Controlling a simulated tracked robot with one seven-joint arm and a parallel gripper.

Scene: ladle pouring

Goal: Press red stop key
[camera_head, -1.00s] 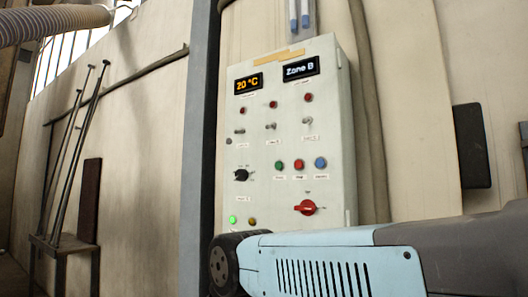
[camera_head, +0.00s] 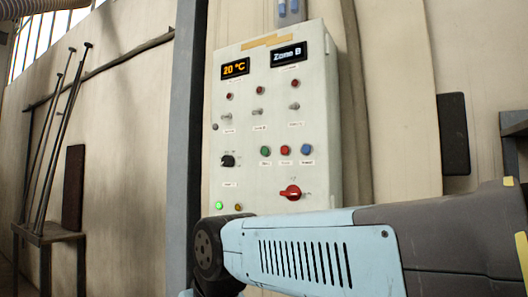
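The control panel (camera_head: 270,95) is a pale box on the wall in the middle of the view. Three round keys sit in a row on it: green (camera_head: 265,151), red (camera_head: 285,150) and blue (camera_head: 306,149). Their labels are too small to read. Below them is a red rotary switch (camera_head: 291,192). Small red lights (camera_head: 262,90) sit under the displays. My blue and grey arm crosses the lower right, in front of the panel's bottom edge. My gripper is not in view.
A dark post (camera_head: 184,130) stands just left of the panel. A small table (camera_head: 48,234) with long rods (camera_head: 57,140) stands at the far left. A dark plate (camera_head: 453,134) is on the wall at right.

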